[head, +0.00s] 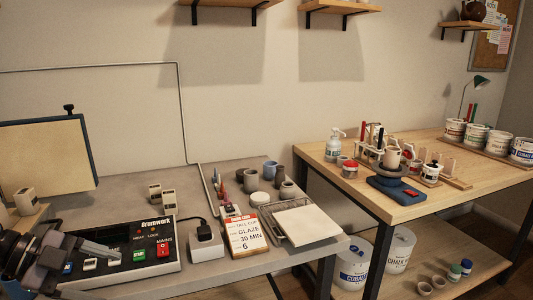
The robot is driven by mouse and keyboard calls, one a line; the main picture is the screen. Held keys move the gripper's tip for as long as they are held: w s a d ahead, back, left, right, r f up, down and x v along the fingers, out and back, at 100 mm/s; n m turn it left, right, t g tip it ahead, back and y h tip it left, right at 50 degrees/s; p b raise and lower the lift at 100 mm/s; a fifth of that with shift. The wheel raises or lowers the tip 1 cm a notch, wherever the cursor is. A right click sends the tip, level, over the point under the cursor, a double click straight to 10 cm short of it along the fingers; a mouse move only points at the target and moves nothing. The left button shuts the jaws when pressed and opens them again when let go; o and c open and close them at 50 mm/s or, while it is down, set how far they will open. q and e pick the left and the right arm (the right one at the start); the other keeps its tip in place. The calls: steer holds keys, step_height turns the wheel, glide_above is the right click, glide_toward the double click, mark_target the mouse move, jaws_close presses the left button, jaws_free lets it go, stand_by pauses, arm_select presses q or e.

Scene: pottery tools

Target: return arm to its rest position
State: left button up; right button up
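My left arm comes in at the lower left corner, and its dark gripper (82,254) is over the left part of the black control box marked Brumwork (140,262). One grey finger points right across the box. The picture does not show clearly whether the fingers are apart, and I see no object held in them. My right arm and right gripper are not in view.
The grey bench (130,205) carries a glaze card (245,234), a white tile (307,222), cups and a small grey box (206,243). A wooden table (420,208) at right holds a blue-based stand (397,190) and tubs. Buckets (352,272) stand below.

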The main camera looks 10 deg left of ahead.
arm_select(q)
steer(key=s+d+f+n+t+y, duration=0.1)
steer(key=s+f+n+t+y, duration=0.25)
steer(key=f+n, duration=0.4)
steer(key=s+d+f+n+t+y, duration=0.2)
steer(key=f+n+t, duration=0.25)
steer(key=f, duration=0.65)
steer(key=s+d+f+n+g+y, duration=0.1)
steer(key=s+d+f+n, duration=0.1)
steer(key=d, duration=0.4)
steer(key=s+d+f+n+g+y, duration=0.1)
steer(key=s+d+f+n+g, duration=0.1)
steer(key=s+d+f, duration=0.3)
step_height(320, 180, down, 3)
steer(key=d+n, duration=0.1)
steer(key=d, duration=0.1)
steer(key=shift+s+d+r, duration=0.2)
steer(key=shift+s+d, duration=0.1)
